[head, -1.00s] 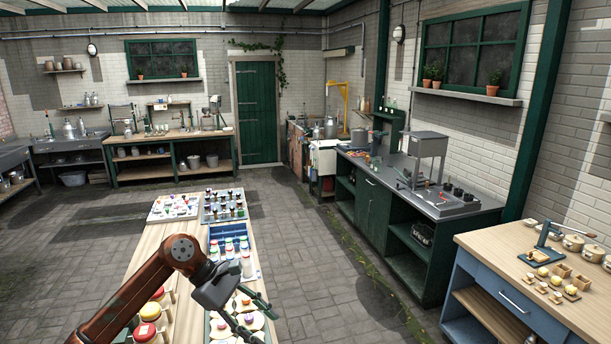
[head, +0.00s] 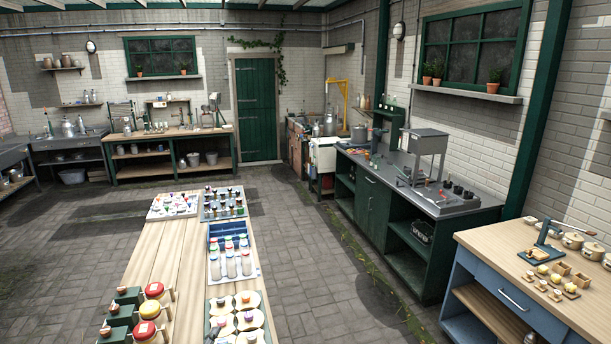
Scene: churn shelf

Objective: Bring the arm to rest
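Neither of my arms nor either gripper shows in the head view now. The long wooden table (head: 168,258) in front of me is fully visible in its upper part, with nothing of mine above it. On its right side stands a blue crate (head: 214,235) with several bottles (head: 231,268) in front of it. A tray with round pale pieces (head: 250,322) lies at the near right edge of the table. Several red and yellow lidded jars (head: 146,310) stand on the near left with dark green blocks (head: 120,316).
At the table's far end lie a white tray (head: 173,207) and a grey tray of small bottles (head: 222,205). A green counter (head: 372,205) and a blue cabinet (head: 500,288) stand along the right wall. The paved floor (head: 310,265) between is clear.

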